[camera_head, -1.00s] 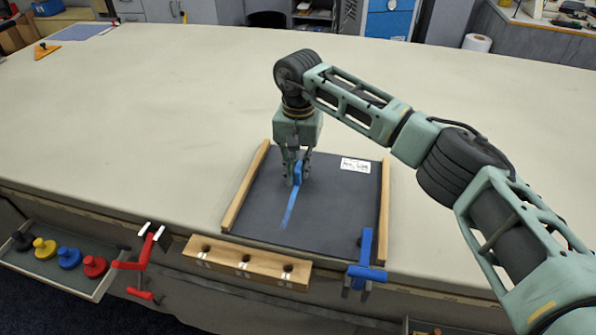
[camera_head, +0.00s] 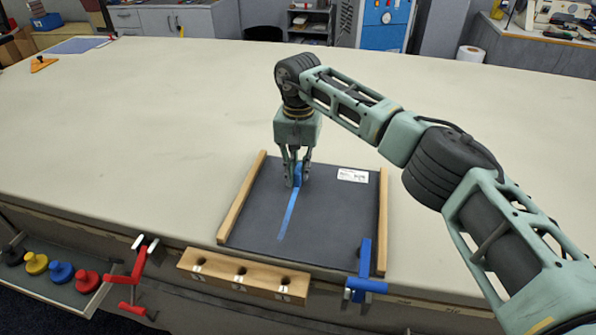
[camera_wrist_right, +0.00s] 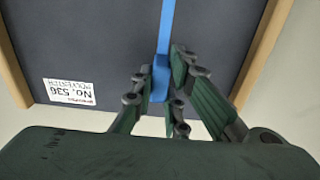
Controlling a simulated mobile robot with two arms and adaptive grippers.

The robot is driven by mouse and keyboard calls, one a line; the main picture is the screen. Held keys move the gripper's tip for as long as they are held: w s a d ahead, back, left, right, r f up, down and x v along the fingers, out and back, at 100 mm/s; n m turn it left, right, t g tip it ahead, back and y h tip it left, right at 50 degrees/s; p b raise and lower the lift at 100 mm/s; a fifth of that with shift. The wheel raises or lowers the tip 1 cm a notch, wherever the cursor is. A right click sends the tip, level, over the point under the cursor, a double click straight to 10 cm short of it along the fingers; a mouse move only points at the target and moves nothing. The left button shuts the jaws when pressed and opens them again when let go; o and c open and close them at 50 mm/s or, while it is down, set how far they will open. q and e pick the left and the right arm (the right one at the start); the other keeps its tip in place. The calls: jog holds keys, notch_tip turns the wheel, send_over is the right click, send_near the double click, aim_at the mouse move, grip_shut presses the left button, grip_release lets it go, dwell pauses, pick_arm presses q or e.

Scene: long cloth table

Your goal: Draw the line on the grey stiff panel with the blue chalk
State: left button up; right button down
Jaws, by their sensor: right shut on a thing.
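The grey stiff panel (camera_head: 340,220) lies on the table near its front edge, between two wooden strips. It also shows in the right wrist view (camera_wrist_right: 90,40). My right gripper (camera_head: 297,180) points down over the upper middle of the panel, shut on the blue chalk (camera_head: 298,172). The chalk shows between the fingers in the right wrist view (camera_wrist_right: 159,85); its tip at the panel is partly hidden by the fingers. A straight blue line (camera_head: 288,215) runs on the panel from near its front part up to the chalk. My left gripper is not in view.
A white label (camera_head: 352,175) is on the panel's far right. A blue clamp (camera_head: 366,275) sits at its front right corner, a red clamp (camera_head: 138,275) at the table edge. A wooden block with holes (camera_head: 243,276) is in front.

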jog(key=shift+s, duration=0.1)
jog(key=shift+s+a, duration=0.3)
jog(key=shift+s, duration=0.55)
jog(key=shift+s+a, duration=0.1)
jog(key=shift+s+a+f+p, duration=0.1)
jog(key=shift+s+a+p, duration=0.05)
jog(key=shift+s, duration=0.3)
jog(key=shift+s+a+p, duration=0.1)
jog(key=shift+s+p, duration=0.05)
jog(key=shift+s, duration=0.3)
jog(key=shift+s, duration=0.1)
jog(key=shift+s+a, duration=0.3)
jog(key=shift+s, duration=0.55)
